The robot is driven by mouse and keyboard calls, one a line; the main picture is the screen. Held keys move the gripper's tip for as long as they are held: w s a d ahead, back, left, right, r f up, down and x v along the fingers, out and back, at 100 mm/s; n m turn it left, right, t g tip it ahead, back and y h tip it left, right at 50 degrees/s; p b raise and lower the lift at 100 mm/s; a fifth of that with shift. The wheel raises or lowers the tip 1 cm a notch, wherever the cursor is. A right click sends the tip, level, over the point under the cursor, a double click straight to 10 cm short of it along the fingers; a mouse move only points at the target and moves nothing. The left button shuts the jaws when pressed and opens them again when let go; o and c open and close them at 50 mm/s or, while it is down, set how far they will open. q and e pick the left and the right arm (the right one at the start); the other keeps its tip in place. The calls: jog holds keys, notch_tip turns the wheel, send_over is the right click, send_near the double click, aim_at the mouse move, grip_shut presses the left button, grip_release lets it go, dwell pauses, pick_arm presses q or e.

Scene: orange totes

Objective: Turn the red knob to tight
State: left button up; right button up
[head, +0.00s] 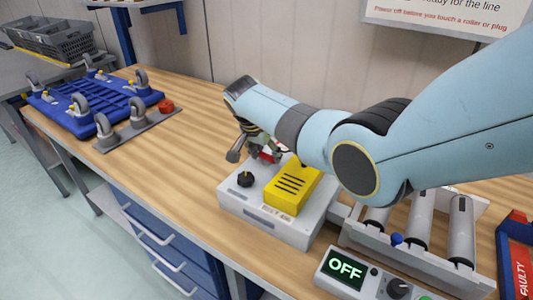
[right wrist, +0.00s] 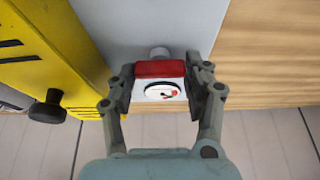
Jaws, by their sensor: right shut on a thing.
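The red knob (right wrist: 160,69) shows in the right wrist view between the two fingers of my right gripper (right wrist: 159,78), which is shut on it. Beside it is a white face (right wrist: 160,92) with a black arc and a small red pointer; its markings are too small to read. In the head view, my right gripper (head: 257,150) is at the back of the grey-white unit (head: 232,201), and only a little of the red knob (head: 268,154) shows behind the fingers. My left gripper is not in view.
The unit carries a yellow block (head: 293,186) and a black knob (head: 245,180). A control box reading OFF (head: 343,268) and a roller stand (head: 420,262) are at right. A blue caster frame (head: 78,108) is at left. The bench between is clear.

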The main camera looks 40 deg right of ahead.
dwell(0.3)
jog(key=o, duration=1.2)
jog(key=v, duration=1.2)
jog(key=shift+a, duration=0.1)
jog(key=shift+f, duration=0.1)
